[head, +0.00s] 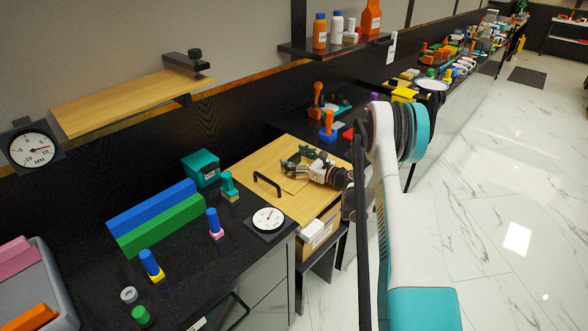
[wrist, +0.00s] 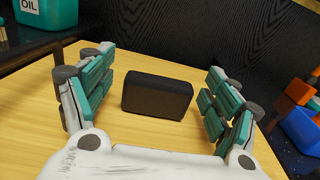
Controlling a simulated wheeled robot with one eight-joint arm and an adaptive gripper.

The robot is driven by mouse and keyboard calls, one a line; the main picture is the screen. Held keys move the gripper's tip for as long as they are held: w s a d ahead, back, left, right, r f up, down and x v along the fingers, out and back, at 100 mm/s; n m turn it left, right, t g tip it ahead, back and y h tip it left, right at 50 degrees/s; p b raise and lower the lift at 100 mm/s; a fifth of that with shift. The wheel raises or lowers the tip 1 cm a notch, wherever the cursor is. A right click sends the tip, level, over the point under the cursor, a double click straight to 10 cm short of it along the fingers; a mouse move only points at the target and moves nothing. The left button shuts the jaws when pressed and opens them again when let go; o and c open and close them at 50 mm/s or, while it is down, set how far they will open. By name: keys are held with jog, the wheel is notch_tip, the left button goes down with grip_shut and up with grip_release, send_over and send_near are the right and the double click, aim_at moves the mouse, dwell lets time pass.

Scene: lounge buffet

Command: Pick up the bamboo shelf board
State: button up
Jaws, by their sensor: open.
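A light bamboo shelf board (head: 125,100) is on the wall at the upper left of the head view, with a black clamp-like piece (head: 188,65) at its right end. A second light wooden panel (head: 262,160) lies level on the counter, with a black arched handle (head: 266,182). My gripper (head: 296,163) is over this panel, away from the wall board. In the wrist view my gripper (wrist: 160,100) is open. A black rounded block (wrist: 157,97) stands between its fingers, with visible space on both sides. The wooden surface (wrist: 125,145) spreads beneath.
A dark shelf with bottles (head: 320,48) is above.

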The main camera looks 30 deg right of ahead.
aim_at(295, 157)
jog(key=c, duration=1.3)
jog(key=shift+r, duration=0.15)
notch_tip(295, 157, up, 20)
jog(key=p, duration=0.7)
